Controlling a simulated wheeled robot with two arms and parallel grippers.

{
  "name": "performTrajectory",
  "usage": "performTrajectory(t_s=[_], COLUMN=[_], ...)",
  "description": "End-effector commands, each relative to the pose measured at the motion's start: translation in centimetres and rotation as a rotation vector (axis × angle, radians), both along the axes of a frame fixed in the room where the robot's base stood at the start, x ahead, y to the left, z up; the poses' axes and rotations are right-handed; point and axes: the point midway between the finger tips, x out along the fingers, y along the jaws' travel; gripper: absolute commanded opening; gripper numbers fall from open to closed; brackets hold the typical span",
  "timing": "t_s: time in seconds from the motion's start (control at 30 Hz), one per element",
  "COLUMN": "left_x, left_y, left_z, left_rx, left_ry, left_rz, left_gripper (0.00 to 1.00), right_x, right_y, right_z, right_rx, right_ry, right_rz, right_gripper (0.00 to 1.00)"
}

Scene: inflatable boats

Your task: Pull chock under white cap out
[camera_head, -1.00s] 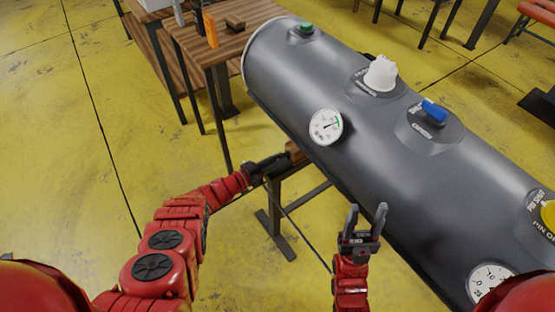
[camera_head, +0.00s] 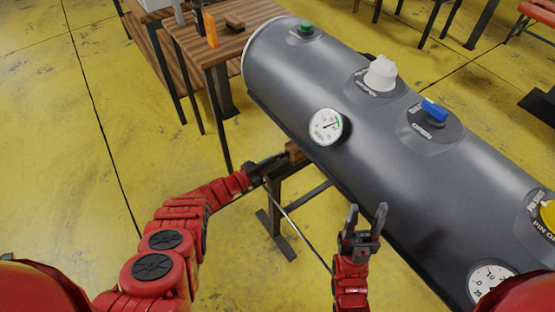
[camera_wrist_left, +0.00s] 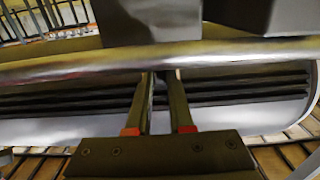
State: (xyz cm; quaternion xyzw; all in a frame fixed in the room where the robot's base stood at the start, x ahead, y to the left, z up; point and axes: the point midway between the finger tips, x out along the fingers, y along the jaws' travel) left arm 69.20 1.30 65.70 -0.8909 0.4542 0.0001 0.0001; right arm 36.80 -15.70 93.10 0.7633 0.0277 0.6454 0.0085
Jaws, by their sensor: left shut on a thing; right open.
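A brown wooden chock (camera_head: 295,152) shows at the lower edge of the grey inflatable tube (camera_head: 285,75), on a dark metal stand. The white cap (camera_head: 381,73) stands on top of the tube. My left gripper (camera_head: 281,158) reaches in from the left and is shut on the chock; the contact is hard to make out. In the left wrist view its two fingers (camera_wrist_left: 164,78) lie close together near a shiny bar, and what sits between their tips is unclear. My right gripper (camera_head: 366,213) is open and empty, pointing up beside the tube.
A round gauge (camera_head: 326,127) is on the tube's side just above the chock. Blue (camera_head: 434,111) and green (camera_head: 306,29) caps also sit on the tube. A wooden table (camera_head: 225,45) stands behind. The yellow floor at left is clear.

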Motion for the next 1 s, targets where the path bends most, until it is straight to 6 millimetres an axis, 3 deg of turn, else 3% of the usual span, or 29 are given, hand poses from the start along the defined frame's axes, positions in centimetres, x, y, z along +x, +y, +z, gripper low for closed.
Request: performTrajectory(t_s=[0.23,0.53,0.8,0.83,1.0], left_x=[-0.3,-3.1,-3.2,-3.2,-3.2], left_y=[0.4,4.2,4.5,4.5,4.4], left_z=[0.1,0.2,-0.1,-0.1,0.0], left_rx=[0.0,0.0,0.0,0.0,-0.001], left_ry=[0.001,0.001,0.001,0.001,0.001], left_rz=[0.0,0.001,0.001,0.001,0.001], left_gripper=[0.0,0.0,0.0,0.23,0.5], right_x=[0.0,0.0,0.0,0.0,0.0], right_y=[0.0,0.0,0.0,0.0,0.0], right_z=[0.3,2.1,2.0,2.0,2.0], right_rx=[0.0,0.0,0.0,0.0,0.0], right_ry=[0.0,0.0,0.0,0.0,0.0], right_rz=[0.0,0.0,0.0,0.0,0.0], right_gripper=[0.5,0.5,0.5,0.5,0.5])
